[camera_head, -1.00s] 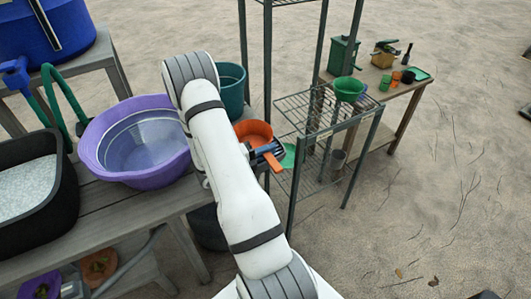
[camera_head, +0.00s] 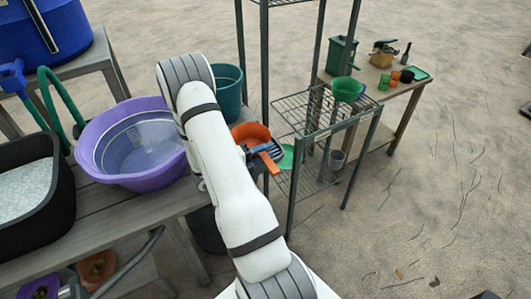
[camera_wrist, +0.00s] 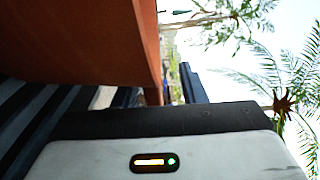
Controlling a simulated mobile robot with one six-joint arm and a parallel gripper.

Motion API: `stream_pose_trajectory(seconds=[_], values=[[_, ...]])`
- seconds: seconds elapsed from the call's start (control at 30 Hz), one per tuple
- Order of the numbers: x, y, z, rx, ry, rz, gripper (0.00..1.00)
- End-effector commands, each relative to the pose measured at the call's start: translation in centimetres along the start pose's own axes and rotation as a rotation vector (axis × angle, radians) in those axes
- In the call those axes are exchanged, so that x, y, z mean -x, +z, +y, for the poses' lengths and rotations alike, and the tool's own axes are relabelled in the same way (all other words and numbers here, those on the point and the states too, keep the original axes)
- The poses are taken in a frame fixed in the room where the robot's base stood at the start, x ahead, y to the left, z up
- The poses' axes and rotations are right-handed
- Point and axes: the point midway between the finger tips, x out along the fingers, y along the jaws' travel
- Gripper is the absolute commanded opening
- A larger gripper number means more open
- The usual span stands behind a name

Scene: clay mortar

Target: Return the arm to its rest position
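My white arm reaches up across the middle of the head view and bends at a grey ribbed joint. My gripper (camera_head: 262,151) is partly hidden behind the arm, beside an orange bowl-like vessel (camera_head: 249,133). An orange bar-like piece (camera_head: 268,161) shows at the gripper. In the wrist view, a large orange-brown surface (camera_wrist: 80,40) fills the upper left, very close to the camera. A dark finger (camera_wrist: 192,85) shows at its right edge. Whether the fingers are closed on the orange thing is not clear.
A purple basin (camera_head: 130,180) and a dark tray of pale grains (camera_head: 22,190) stand on the left bench. A teal bucket (camera_head: 228,90) is behind the arm. A metal rack (camera_head: 300,112) holds a green bowl (camera_head: 347,90). Sandy ground is open on the right.

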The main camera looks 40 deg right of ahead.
Motion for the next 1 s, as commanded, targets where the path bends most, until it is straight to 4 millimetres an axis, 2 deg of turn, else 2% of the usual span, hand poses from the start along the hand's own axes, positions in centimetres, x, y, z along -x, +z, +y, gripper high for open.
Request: stream_pose_trajectory(seconds=[0.03,0.2,0.4,1.0], values=[[1.6,-0.4,1.9,0.028,0.024,-0.018,0.38],[4.7,-0.4,1.3,0.016,0.016,-0.018,0.38],[6.9,-0.3,0.7,0.005,0.011,-0.017,0.38],[7.1,-0.2,-0.1,-0.003,0.006,-0.012,0.38]])
